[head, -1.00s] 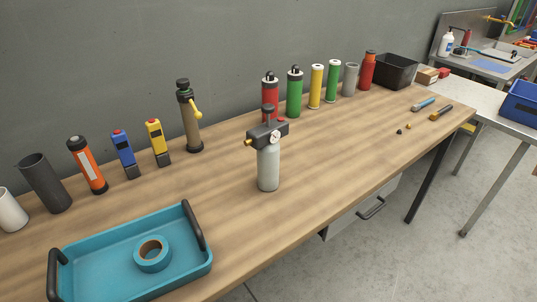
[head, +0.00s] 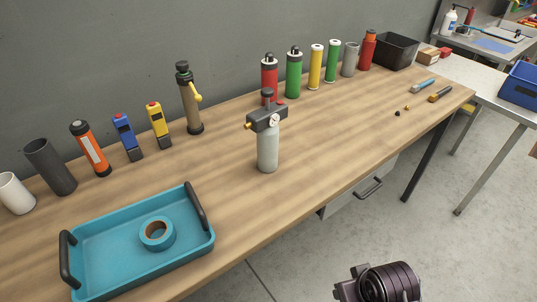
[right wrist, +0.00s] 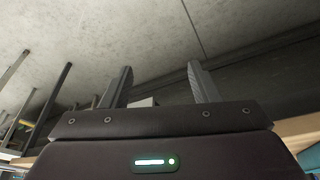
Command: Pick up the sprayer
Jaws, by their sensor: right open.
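The sprayer (head: 268,145) looks to be the upright pale grey bottle with a dark pump head, a small round gauge and an orange nozzle tip. It stands near the middle of the wooden table in the head view. My right gripper (right wrist: 162,85) shows in the right wrist view with its two fingers apart and nothing between them. That view shows floor and a table's underside, not the sprayer. A dark part of my right arm is at the bottom of the head view, in front of the table and apart from the sprayer. My left gripper is out of view.
A teal tray (head: 105,242) holding a roll of tape (head: 158,234) lies front left on the wooden table (head: 335,135). Several upright cylinders and tools line the back, with a red cylinder (head: 269,72) just behind the sprayer. The table is clear to the sprayer's right.

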